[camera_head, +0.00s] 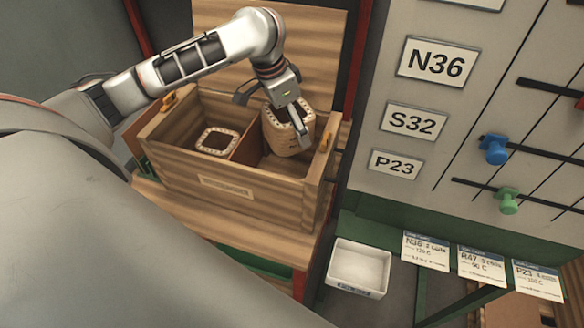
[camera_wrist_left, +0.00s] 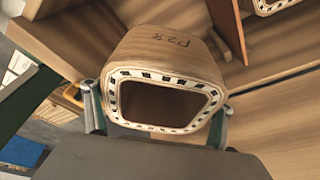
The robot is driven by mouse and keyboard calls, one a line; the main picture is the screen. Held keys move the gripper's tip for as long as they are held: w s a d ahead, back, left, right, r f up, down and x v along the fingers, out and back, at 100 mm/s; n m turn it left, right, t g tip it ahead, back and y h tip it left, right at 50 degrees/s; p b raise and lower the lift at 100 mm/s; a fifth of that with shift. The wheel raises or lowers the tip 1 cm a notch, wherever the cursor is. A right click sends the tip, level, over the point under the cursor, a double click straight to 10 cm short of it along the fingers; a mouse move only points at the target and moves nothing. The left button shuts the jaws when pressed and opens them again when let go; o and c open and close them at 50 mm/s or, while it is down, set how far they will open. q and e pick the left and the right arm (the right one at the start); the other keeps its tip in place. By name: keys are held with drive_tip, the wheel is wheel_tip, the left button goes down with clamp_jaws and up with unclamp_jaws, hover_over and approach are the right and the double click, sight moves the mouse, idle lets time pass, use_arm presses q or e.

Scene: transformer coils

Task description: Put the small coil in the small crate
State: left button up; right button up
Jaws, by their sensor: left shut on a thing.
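A wooden coil (camera_head: 287,133) with a dark-dotted pale rim is in my left gripper (camera_head: 284,118). In the wrist view the coil (camera_wrist_left: 165,55) has lettering that looks like P23, and the gripper's two fingers sit on either side of it. The coil is at the right compartment of a two-part wooden crate (camera_head: 275,192), with its lower part below the rim level. I cannot tell whether it touches the floor. Another coil (camera_head: 217,141) sits in the left compartment, and part of its rim shows in the wrist view (camera_wrist_left: 272,5). My right gripper is out of view.
The crate's raised lid (camera_head: 312,45) stands behind it, and a divider (camera_head: 243,150) separates the compartments. A red post (camera_head: 355,60) and a grey panel with an N36 sign (camera_head: 436,63) are close on the right. A white tray (camera_head: 357,268) and cards (camera_head: 482,266) lie lower right.

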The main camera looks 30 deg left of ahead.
use_arm(q)
wheel_tip(320, 180, down, 17)
drive_tip(key=shift+w+r, duration=0.1)
drive_tip(key=shift+r, duration=0.05)
idle(0.4)
drive_tip(key=o, duration=1.8)
drive_tip(key=v, duration=1.2)
